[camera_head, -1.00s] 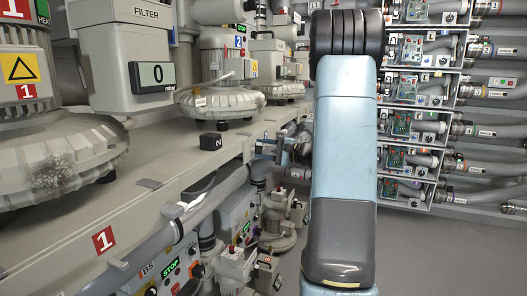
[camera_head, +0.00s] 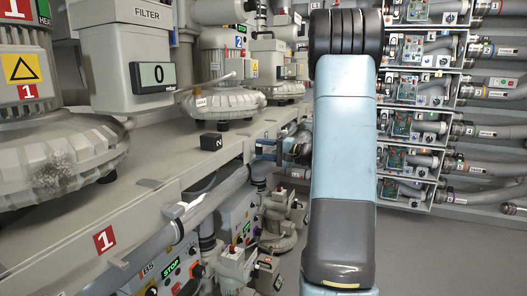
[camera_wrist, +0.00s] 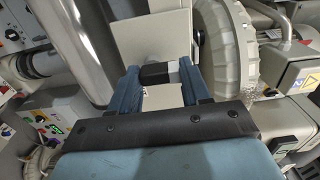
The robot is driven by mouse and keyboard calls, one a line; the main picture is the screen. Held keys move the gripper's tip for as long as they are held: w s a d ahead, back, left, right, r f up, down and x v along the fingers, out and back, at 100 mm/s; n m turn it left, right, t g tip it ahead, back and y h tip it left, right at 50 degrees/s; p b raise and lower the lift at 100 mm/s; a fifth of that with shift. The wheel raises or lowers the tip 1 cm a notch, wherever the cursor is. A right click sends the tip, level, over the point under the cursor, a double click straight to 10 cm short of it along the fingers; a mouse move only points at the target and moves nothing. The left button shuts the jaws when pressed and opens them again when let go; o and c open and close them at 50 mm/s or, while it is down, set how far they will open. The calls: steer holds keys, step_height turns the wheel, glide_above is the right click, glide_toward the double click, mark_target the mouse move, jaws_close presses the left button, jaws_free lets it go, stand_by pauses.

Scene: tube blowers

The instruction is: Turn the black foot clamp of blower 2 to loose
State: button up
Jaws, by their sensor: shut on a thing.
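Blower 2 (camera_head: 222,100) stands on the long bench, marked with a blue 2. My gripper (camera_head: 262,148) is at the bench's edge, right of and below the blower, partly hidden by my arm. In the wrist view, my gripper's blue fingers (camera_wrist: 160,76) are shut on a small dark block (camera_wrist: 156,72), which appears to be the black foot clamp. Its far side is hidden, and I cannot read its setting. A ribbed round casing (camera_wrist: 226,45) lies just right of the fingers in the wrist view.
Pipes and control boxes (camera_head: 172,268) crowd the space below the bench. A rack of hoses (camera_head: 425,107) stands at the right. Floor (camera_head: 440,255) is clear at the lower right.

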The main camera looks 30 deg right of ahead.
steer(key=shift+s+a+f, duration=0.1)
steer(key=shift+f, duration=0.2)
steer(key=o, duration=1)
steer(key=shift+r, duration=0.15)
steer(key=shift+o, duration=0.2)
steer(key=v, duration=1.3)
steer(key=shift+s+d, duration=0.2)
steer(key=shift+d, duration=0.15)
